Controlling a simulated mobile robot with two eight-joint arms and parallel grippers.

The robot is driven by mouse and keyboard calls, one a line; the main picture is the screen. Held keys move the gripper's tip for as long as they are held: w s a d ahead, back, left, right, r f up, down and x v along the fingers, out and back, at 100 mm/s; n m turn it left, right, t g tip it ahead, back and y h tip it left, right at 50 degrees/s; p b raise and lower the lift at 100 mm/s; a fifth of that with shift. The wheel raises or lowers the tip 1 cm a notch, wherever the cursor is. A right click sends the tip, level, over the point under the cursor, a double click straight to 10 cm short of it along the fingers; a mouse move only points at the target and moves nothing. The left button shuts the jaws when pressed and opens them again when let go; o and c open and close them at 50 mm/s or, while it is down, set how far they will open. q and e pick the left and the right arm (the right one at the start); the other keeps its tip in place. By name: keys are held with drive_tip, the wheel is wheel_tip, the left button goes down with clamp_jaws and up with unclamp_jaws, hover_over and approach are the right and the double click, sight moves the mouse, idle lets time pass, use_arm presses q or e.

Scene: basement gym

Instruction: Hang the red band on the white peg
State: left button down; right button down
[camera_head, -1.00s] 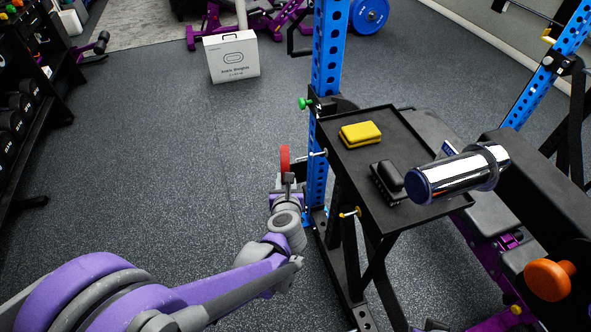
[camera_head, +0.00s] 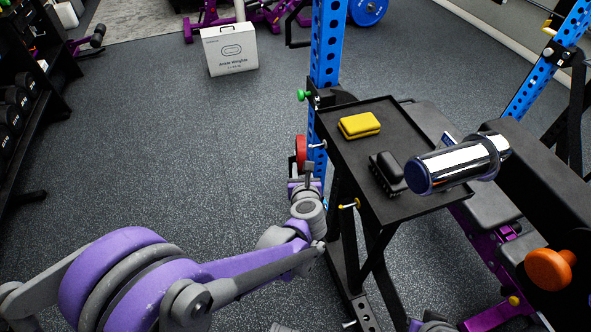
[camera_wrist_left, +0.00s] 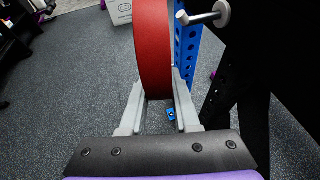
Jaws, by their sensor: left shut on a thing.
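The red band (camera_head: 300,151) is held upright in my left gripper (camera_head: 306,174), left of the blue rack post. In the left wrist view the band (camera_wrist_left: 153,50) stands nearly edge-on between the two grey fingers of my left gripper (camera_wrist_left: 158,100), which are shut on its lower part. The white peg (camera_head: 318,146) sticks out toward the left beside the black tray. In the left wrist view the peg (camera_wrist_left: 204,18) has its rounded tip just right of the band, with a narrow gap showing. My right gripper is not in view.
The blue post (camera_head: 328,50) stands right behind the peg. A black tray (camera_head: 405,150) holds a yellow block (camera_head: 359,125) and a black brush-like item (camera_head: 387,173). A yellow-tipped peg (camera_head: 349,206) sits lower. Open floor lies left; a white box (camera_head: 230,50) stands behind.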

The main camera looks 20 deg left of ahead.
use_arm(q)
drive_tip(key=w+d, duration=0.1)
drive_tip(key=w+d+f, duration=0.1)
drive_tip(key=d, duration=0.1)
drive_tip(key=shift+w+d+b, duration=0.2)
drive_tip(key=shift+w+b, duration=0.05)
drive_tip(key=shift+b, duration=0.15)
